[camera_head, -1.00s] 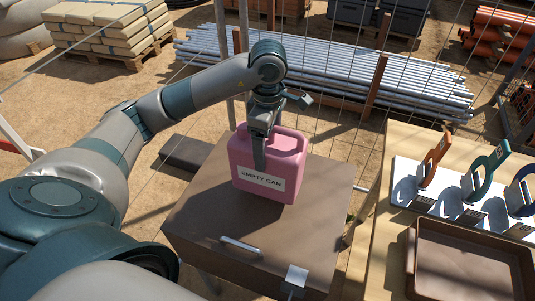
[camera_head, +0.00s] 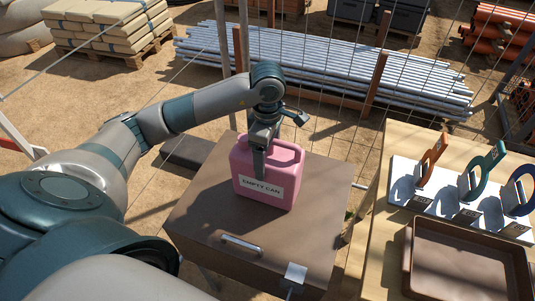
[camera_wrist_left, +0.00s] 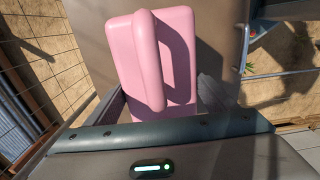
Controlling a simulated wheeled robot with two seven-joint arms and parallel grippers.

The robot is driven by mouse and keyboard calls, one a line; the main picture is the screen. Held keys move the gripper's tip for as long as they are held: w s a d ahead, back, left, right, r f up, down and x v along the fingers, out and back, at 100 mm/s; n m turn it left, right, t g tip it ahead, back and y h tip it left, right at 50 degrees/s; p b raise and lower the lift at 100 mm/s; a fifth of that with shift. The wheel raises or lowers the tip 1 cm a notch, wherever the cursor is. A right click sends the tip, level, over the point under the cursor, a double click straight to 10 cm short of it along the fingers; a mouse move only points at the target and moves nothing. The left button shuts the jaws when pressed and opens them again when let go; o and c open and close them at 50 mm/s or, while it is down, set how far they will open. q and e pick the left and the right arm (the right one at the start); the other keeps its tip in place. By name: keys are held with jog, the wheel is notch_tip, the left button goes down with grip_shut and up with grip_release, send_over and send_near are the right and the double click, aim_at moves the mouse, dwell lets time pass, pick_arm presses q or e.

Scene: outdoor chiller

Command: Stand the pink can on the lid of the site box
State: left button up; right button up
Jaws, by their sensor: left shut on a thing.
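The pink can (camera_head: 278,165), labelled EMPTY CAN, is upright over the middle of the brown lid of the site box (camera_head: 205,215). Its base is at or very close to the lid; I cannot tell whether it bears fully on it. My left gripper (camera_head: 259,160) points down from above and is shut on the can's top handle. In the left wrist view the pink can (camera_wrist_left: 120,50) and its handle lie between the fingers of my left gripper (camera_wrist_left: 160,100). My right gripper is not in view.
A wooden table (camera_head: 378,240) at the right holds a brown tray (camera_head: 408,265) and a white rack (camera_head: 400,185) with coloured ring-shaped tags. A wire fence stands behind the box, with grey pipes (camera_head: 330,70) beyond. The lid around the can is clear.

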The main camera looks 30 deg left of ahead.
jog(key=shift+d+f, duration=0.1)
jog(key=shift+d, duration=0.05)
pick_arm(q)
jog(key=shift+f, duration=0.2)
jog(key=o, duration=1.6)
jog(key=shift+r, duration=0.1)
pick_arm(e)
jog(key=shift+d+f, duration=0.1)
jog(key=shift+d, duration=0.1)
pick_arm(q)
jog(key=shift+r, duration=0.2)
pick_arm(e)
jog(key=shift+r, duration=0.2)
pick_arm(q)
jog(key=shift+r, duration=0.2)
notch_tip(320, 180, up, 10)
jog(key=shift+f+b, duration=0.25)
jog(key=shift+b, duration=1)
jog(key=shift+r, duration=0.95)
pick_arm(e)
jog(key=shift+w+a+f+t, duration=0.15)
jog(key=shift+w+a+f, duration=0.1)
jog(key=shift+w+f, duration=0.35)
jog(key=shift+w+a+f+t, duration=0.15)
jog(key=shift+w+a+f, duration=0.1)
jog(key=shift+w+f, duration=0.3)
